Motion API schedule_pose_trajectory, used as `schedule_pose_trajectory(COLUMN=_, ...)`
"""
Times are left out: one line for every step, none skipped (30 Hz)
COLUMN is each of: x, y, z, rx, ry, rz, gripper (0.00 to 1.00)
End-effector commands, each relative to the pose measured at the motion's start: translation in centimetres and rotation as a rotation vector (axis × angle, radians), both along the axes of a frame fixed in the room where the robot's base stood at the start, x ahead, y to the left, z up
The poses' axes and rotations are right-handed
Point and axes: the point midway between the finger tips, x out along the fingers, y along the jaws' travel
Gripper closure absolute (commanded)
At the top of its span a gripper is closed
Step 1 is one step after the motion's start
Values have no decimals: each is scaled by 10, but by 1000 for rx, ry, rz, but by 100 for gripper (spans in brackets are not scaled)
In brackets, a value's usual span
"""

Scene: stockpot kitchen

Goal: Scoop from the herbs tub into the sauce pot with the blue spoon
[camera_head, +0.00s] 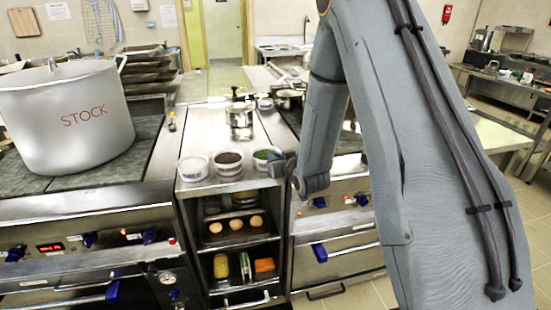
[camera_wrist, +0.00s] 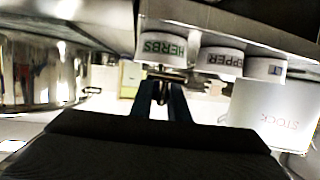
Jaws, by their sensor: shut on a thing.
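The herbs tub (camera_head: 267,153) is white with green contents and stands at the right end of a row of tubs on the steel counter. Its HERBS label (camera_wrist: 162,48) shows at the top of the wrist view. My gripper (camera_head: 281,168) is low beside the tub's right front. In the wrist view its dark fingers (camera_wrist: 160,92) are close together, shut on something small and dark. I take it for the blue spoon, but its shape and bowl are not clear. A steel pot (camera_wrist: 38,75) fills the left of the wrist view; I cannot tell whether it is the sauce pot.
The pepper tub (camera_head: 229,160) and another white tub (camera_head: 193,168) stand left of the herbs. The large stock pot (camera_head: 68,120) is on the left hob. My arm hides much of the right hob.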

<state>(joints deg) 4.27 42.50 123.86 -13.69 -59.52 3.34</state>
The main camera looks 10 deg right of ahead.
Motion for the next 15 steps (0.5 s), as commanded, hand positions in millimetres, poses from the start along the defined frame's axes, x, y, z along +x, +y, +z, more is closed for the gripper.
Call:
schedule_pose_trajectory(x=0, y=0, z=0, rx=0, ry=0, rz=0, gripper=100)
schedule_pose_trajectory(x=0, y=0, z=0, rx=0, ry=0, rz=0, gripper=100)
schedule_pose_trajectory(x=1, y=0, z=0, rx=0, ry=0, rz=0, gripper=100)
schedule_pose_trajectory(x=1, y=0, z=0, rx=0, ry=0, rz=0, gripper=100)
schedule_pose_trajectory(x=1, y=0, z=0, rx=0, ry=0, rz=0, gripper=100)
schedule_pose_trajectory(x=2, y=0, z=0, rx=0, ry=0, rz=0, gripper=100)
schedule_pose_trajectory(x=3, y=0, z=0, rx=0, ry=0, rz=0, gripper=100)
schedule_pose_trajectory(x=4, y=1, z=0, rx=0, ry=0, rz=0, gripper=100)
schedule_pose_trajectory(x=5, y=1, z=0, rx=0, ry=0, rz=0, gripper=100)
schedule_pose_trajectory(x=6, y=1, z=0, rx=0, ry=0, rz=0, gripper=100)
schedule_pose_trajectory(x=6, y=1, z=0, rx=0, ry=-1, rz=0, gripper=100)
schedule_pose_trajectory(x=8, y=1, z=0, rx=0, ry=-1, rz=0, gripper=100)
schedule_pose_trajectory(x=9, y=1, z=0, rx=0, ry=-1, rz=0, gripper=100)
schedule_pose_trajectory(x=9, y=1, z=0, rx=0, ry=-1, rz=0, gripper=100)
schedule_pose_trajectory(x=10, y=1, z=0, rx=0, ry=-1, rz=0, gripper=100)
